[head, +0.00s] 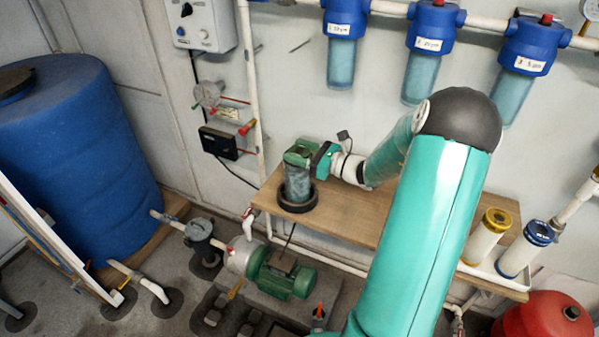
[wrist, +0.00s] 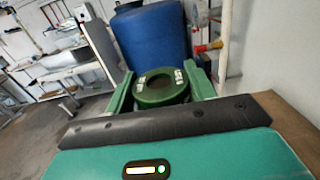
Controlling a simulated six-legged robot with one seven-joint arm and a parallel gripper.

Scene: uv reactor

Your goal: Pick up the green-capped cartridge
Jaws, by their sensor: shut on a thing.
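The green-capped cartridge (head: 298,184) stands upright at the left end of the wooden shelf, its lower end in a dark round ring (head: 298,198). My gripper (head: 301,154) reaches it from the right and is shut on its green cap. In the wrist view the green cap (wrist: 161,97), with a dark round hole and white markings, sits between the two green fingers of my gripper (wrist: 160,84). The cartridge body below the cap is hidden in the wrist view. I cannot tell whether its base is lifted off the shelf.
The wooden shelf (head: 385,225) also holds a yellow-capped cartridge (head: 486,237) and a blue-capped cartridge (head: 524,249) at its right end, in a white tray. Blue filter housings (head: 432,30) hang above. A big blue tank (head: 75,150) stands left, a green pump (head: 280,273) below.

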